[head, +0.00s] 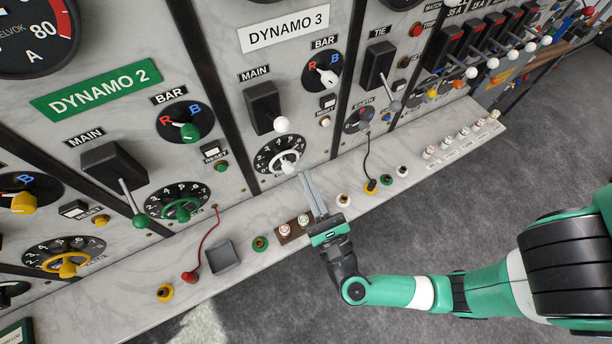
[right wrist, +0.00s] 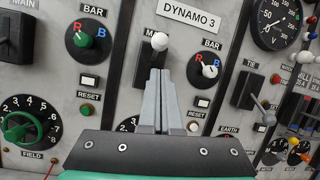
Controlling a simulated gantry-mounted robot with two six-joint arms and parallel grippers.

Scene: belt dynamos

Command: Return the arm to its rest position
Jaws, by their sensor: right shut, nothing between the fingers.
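My right arm (head: 440,292), green, white and black, comes in from the right of the head view and reaches to the ledge below the panel. My right gripper (head: 305,178) is shut and empty, its grey fingers pointing up toward the DYNAMO 3 panel. In the head view the fingertips appear just below the white-handled rotary dial (head: 281,154); whether they touch anything I cannot tell. In the right wrist view the shut fingers (right wrist: 161,75) stand in front of the MAIN switch with the white ball (right wrist: 160,41), hiding part of it and the dial below. My left gripper is not in view.
The marble ledge (head: 330,215) carries fuses, sockets, a small grey tray (head: 221,257) and plugs on a red cord (head: 207,240) and a black cord (head: 368,165). Levers and knobs stick out of the panel. The grey floor (head: 470,200) in front of the ledge is clear.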

